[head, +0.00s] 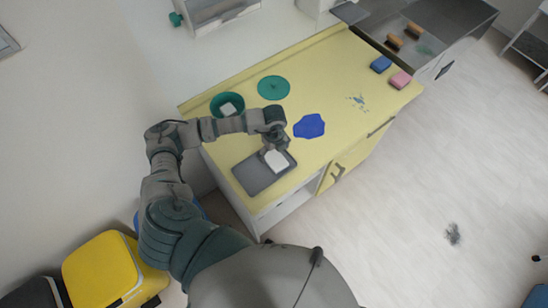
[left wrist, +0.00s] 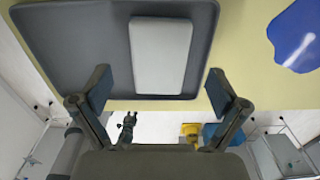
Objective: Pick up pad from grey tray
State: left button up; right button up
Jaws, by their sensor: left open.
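The grey tray (head: 254,182) lies on the near left end of the yellow counter. The white pad (head: 276,160) lies flat in the tray, towards its right side. My left gripper (head: 277,146) is over the tray, by the pad, partly hidden by its own wrist. In the left wrist view the pad (left wrist: 160,55) and tray (left wrist: 75,50) are ahead of the fingers. The left gripper (left wrist: 153,88) is open there, one finger at each side of the pad's near end, with nothing between them. My right gripper does not show.
On the yellow counter (head: 340,85) are a blue flat piece (head: 309,126), a green disc (head: 273,87) and a green bowl (head: 216,101) with a white item inside. Blue (head: 381,64) and pink (head: 400,80) blocks stand at the far right. A yellow bin (head: 100,265) stands on the floor.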

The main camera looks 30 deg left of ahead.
aim_at(275, 158)
pick_arm(q)
notch_tip(275, 158, down, 2)
jog(key=shift+s+d+f, duration=0.1)
jog(key=shift+s+f, duration=0.05)
jog(key=shift+f, duration=0.1)
jog(key=shift+d+f, duration=0.1)
jog(key=shift+f, duration=0.1)
jog(key=shift+d, duration=0.25)
jog(key=c, duration=0.9)
jog(key=shift+a, duration=0.15)
jog(key=shift+c, duration=0.2)
jog(key=shift+a, duration=0.1)
